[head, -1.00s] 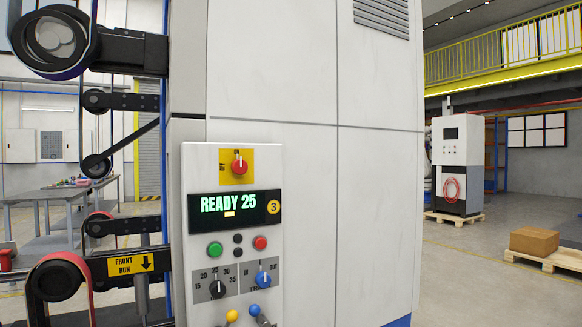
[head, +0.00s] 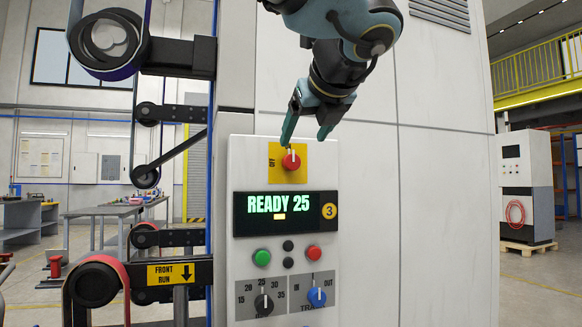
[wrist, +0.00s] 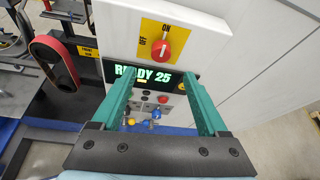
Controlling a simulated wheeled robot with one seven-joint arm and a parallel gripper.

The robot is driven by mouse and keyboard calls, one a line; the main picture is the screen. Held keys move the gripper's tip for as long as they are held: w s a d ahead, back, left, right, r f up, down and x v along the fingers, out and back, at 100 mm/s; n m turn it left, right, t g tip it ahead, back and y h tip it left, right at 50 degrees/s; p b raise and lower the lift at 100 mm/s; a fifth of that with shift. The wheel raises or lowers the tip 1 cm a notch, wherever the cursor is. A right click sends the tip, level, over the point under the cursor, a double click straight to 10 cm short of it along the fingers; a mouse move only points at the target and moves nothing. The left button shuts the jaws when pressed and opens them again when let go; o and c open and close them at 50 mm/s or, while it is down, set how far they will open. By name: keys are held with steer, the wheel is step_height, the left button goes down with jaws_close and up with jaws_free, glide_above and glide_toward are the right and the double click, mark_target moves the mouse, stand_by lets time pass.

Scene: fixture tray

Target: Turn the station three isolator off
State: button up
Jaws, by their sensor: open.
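The station three isolator is a red rotary knob (head: 291,161) on a yellow plate at the top of the control panel (head: 240,160). It also shows in the wrist view (wrist: 160,50), with ON above it and OFF to its left. Its white pointer stands upright, toward ON. My gripper (head: 305,138) is open and empty, with its green fingers just above and in front of the plate. In the wrist view the fingers (wrist: 158,75) point at the panel and the knob lies beyond the tips, between their lines, apart from them.
Below the knob are a display (head: 285,213) reading READY 25 with a yellow 3 badge, a green button (head: 261,258), a red button (head: 314,253), a black selector (head: 263,303) and a blue selector (head: 317,297). Belt rollers (head: 97,280) stick out left of the panel.

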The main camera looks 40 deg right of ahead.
mark_target(293, 160)
steer(key=p+x, duration=0.1)
steer(key=x, duration=0.9)
steer(key=shift+w+d+r, duration=0.1)
steer(key=shift+w+d, duration=0.15)
jaws_close()
